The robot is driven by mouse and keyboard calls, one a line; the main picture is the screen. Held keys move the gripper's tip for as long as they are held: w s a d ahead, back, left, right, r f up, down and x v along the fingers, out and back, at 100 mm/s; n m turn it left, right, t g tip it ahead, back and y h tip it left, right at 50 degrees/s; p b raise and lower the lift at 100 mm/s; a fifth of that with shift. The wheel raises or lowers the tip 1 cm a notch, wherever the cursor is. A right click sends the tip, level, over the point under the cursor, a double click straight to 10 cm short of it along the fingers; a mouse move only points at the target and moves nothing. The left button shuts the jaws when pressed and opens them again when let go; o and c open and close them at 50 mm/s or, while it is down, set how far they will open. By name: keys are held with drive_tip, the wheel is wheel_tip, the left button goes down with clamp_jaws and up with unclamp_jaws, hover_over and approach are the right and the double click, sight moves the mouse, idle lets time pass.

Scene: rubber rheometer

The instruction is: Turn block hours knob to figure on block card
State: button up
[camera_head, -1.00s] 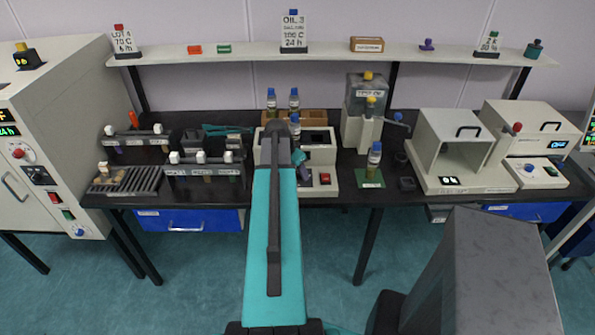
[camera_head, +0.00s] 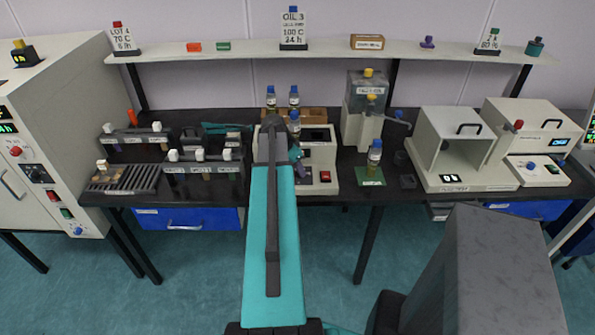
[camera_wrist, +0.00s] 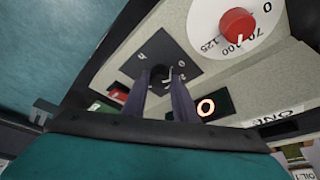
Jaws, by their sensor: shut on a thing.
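In the wrist view a dark plate with white marks, including a 0 and an h, sits on a pale instrument face. My gripper (camera_wrist: 163,76) is shut on the small black knob (camera_wrist: 162,73) on this plate. The fingers cover much of the knob, so its exact setting is hard to read. A lit display (camera_wrist: 206,107) beside it shows an orange 0. In the head view the instrument (camera_head: 318,172) stands mid-bench, partly behind my arm. A card (camera_head: 293,28) on the shelf above reads OIL 3, 100 C, 24 h; a smaller line is illegible.
A red knob (camera_wrist: 237,26) with a temperature dial is close to the plate. Tube racks (camera_head: 203,164) stand left of the instrument. A bottle (camera_head: 374,157) on a green mat and a white open chamber (camera_head: 455,145) stand to the right.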

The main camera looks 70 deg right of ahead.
drive_tip(key=m+b, duration=0.1)
drive_tip(key=m+g+b, duration=0.1)
drive_tip(key=m, duration=0.1)
drive_tip(key=m+y+b, duration=0.1)
drive_tip(key=shift+w+d+f+m+g+b, duration=0.2)
drive_tip(key=shift+d+m+g+b, duration=0.1)
drive_tip(key=shift+m, duration=0.1)
drive_tip(key=shift+r+m+y+b, duration=0.2)
drive_tip(key=shift+m+y+b, duration=0.65)
drive_tip(key=shift+m, duration=0.95)
drive_tip(key=shift+a, duration=0.1)
drive_tip(key=o, duration=1)
drive_tip(key=shift+o, duration=0.2)
drive_tip(key=shift+r+g, duration=0.15)
drive_tip(key=shift+g, duration=0.15)
drive_tip(key=b+v, duration=0.2)
drive_tip(key=v, duration=1.1)
drive_tip(key=shift+r+b, duration=0.25)
drive_tip(key=shift+b, duration=0.15)
drive_tip(key=shift+a, duration=0.15)
